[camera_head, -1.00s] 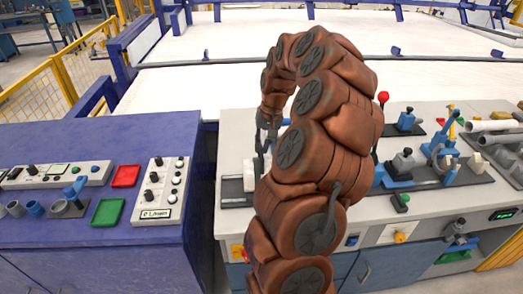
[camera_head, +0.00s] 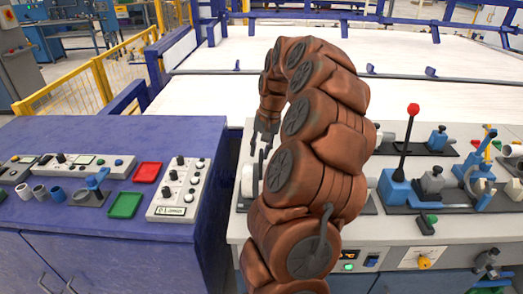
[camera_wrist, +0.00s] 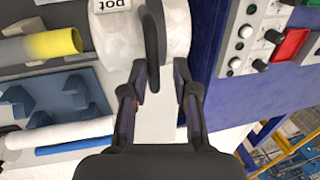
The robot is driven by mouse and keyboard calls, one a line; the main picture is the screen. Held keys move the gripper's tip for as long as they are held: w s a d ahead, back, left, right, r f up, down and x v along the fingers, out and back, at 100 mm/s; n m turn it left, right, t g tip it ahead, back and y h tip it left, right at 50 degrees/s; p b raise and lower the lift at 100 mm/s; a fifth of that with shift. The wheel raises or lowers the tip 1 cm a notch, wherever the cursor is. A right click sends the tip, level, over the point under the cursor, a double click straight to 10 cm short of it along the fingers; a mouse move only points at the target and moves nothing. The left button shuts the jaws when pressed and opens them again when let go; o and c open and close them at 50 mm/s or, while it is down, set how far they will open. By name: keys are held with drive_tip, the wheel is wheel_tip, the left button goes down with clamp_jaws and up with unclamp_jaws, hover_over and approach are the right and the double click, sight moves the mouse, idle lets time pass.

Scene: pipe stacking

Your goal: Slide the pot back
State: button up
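The pot (camera_wrist: 112,35) is white and round, with a label reading "pot" and a dark curved handle (camera_wrist: 152,35). It fills the upper middle of the wrist view. My gripper (camera_wrist: 161,80) is open, its two fingers apart on either side of the handle's lower end. I cannot tell whether either finger touches the handle. In the head view the white pot (camera_head: 246,181) shows at the left end of the grey bench, partly hidden by my arm. My gripper (camera_head: 262,150) points down there and is partly hidden too.
A blue bench (camera_head: 100,225) with a button panel (camera_head: 180,190), red tray (camera_head: 148,172) and green tray (camera_head: 125,205) stands left, across a narrow gap. A red-knobbed lever (camera_head: 408,140) and clamps stand right. In the wrist view, a yellow-ended pipe (camera_wrist: 55,43) lies left of the pot.

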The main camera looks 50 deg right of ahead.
drive_tip(key=shift+o, duration=0.4)
drive_tip(key=shift+s+d, duration=0.1)
drive_tip(key=shift+r, duration=0.1)
wheel_tip(320, 180, up, 12)
drive_tip(key=s+d, duration=0.1)
drive_tip(key=shift+s+d+f, duration=0.2)
drive_tip(key=shift+s, duration=0.2)
idle(0.5)
drive_tip(key=s+a+f+n+g, duration=0.15)
drive_tip(key=a+n, duration=0.55)
drive_tip(key=a, duration=1.8)
drive_tip(key=s+a+f+n, duration=0.1)
drive_tip(key=s+a+f, duration=0.2)
drive_tip(key=s, duration=0.3)
drive_tip(key=s+a+f+n+g+h, duration=0.1)
drive_tip(key=s+a+f, duration=0.3)
drive_tip(key=s, duration=0.3)
drive_tip(key=s+a+f+n+g, duration=0.1)
drive_tip(key=s+a+f, duration=0.2)
drive_tip(key=s+a, duration=0.2)
drive_tip(key=shift+s+a+f, duration=0.15)
drive_tip(key=shift+s+f, duration=0.25)
drive_tip(key=shift+s, duration=0.4)
